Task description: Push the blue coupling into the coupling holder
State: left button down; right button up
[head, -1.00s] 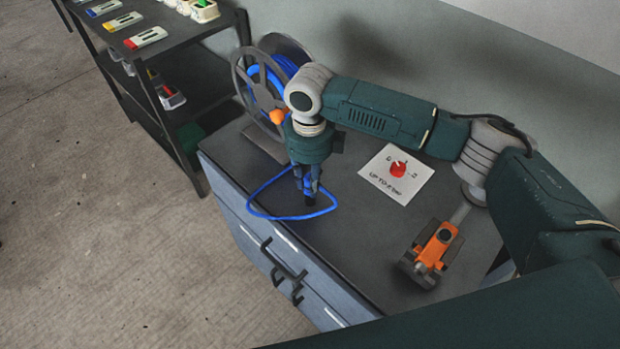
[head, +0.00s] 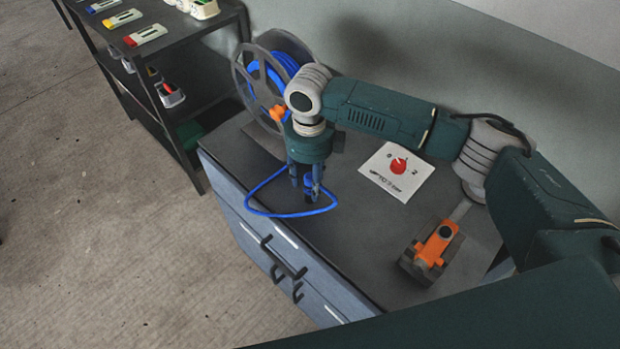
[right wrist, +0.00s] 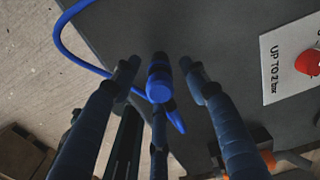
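The blue coupling (right wrist: 160,82) is on the end of the blue hose (head: 268,212). In the right wrist view it lies between the fingers of my right gripper (right wrist: 160,72), with a visible gap at both side fingers. A third finger lies just below it. In the head view my right gripper (head: 310,195) points down over the dark worktop. An orange and dark fitting (head: 436,246) on a grey pipe, apparently the coupling holder, is on the right of the worktop, apart from the gripper. My left gripper is not in view.
A hose reel (head: 262,80) with blue hose and an orange part stands behind the gripper. A sign with a red knob (head: 398,166) is between gripper and wall. A shelf rack (head: 190,30) stands at the left. The worktop (head: 355,245) is clear between gripper and fitting.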

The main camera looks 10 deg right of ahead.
jog(key=shift+r, duration=0.2)
notch_tip(320, 180, up, 12)
jog(key=shift+f, duration=0.2)
dwell(0.3)
dwell(0.4)
